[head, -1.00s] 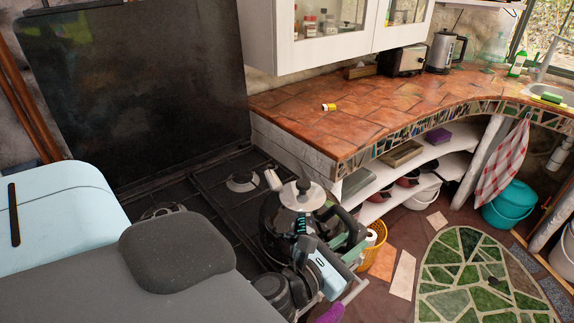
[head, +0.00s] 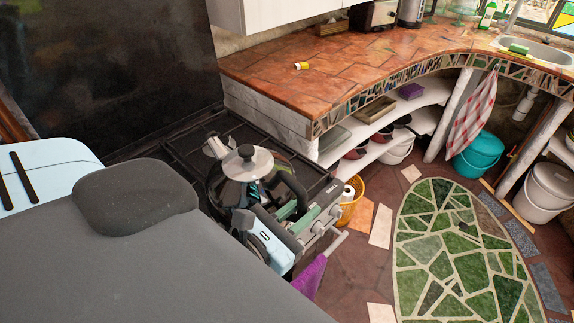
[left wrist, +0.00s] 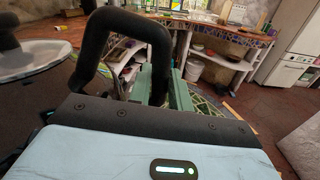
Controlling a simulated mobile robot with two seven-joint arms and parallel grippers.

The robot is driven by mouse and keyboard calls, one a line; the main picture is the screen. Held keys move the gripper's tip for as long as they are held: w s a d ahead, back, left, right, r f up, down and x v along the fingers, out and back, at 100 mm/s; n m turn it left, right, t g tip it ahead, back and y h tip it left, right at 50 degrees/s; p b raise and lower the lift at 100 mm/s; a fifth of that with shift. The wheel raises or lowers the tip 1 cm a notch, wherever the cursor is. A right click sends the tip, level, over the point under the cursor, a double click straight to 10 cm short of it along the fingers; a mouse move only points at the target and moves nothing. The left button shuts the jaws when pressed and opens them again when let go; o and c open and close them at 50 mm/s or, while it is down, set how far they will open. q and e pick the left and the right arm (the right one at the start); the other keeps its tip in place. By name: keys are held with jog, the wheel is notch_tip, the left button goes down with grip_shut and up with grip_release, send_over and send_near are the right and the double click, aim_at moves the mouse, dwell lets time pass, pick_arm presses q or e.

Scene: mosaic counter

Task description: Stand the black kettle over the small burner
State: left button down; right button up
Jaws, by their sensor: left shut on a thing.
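The black kettle (head: 250,167), with a silver lid and black knob, is over the right part of the dark stove top (head: 180,149) in the head view. My left gripper (head: 286,209) is shut on its handle. The left wrist view shows the dark handle (left wrist: 160,37) by the green fingers (left wrist: 165,84), and the kettle's lid (left wrist: 32,60) at left. The kettle looks about upright; I cannot tell whether its base touches the stove. The kettle and its spout hide most or all of the small burner. My right gripper is not in view.
The stove's front knobs and rail (head: 330,236) are beside my left arm, with a purple cloth (head: 311,275) hanging there. The tiled counter (head: 330,75) adjoins the stove at right. A yellow basket (head: 349,212) stands on the floor below. A dark upright panel (head: 100,70) stands behind.

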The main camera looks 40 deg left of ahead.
pick_arm(q)
jog(key=w+a+b, duration=0.1)
jog(key=w+a, duration=0.6)
jog(key=w, duration=0.4)
jog(key=shift+w+f+b, duration=0.2)
jog(key=shift+f+b, duration=0.2)
jog(key=shift+f, duration=0.05)
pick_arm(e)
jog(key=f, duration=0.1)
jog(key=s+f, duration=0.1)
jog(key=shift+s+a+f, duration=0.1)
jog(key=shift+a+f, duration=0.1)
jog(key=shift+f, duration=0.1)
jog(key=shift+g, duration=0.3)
pick_arm(q)
jog(key=f, duration=0.2)
jog(key=w+f+b, duration=0.1)
jog(key=shift+a+f, duration=0.35)
jog(key=c, duration=1.3)
grip_release()
jog(key=shift+f, duration=0.15)
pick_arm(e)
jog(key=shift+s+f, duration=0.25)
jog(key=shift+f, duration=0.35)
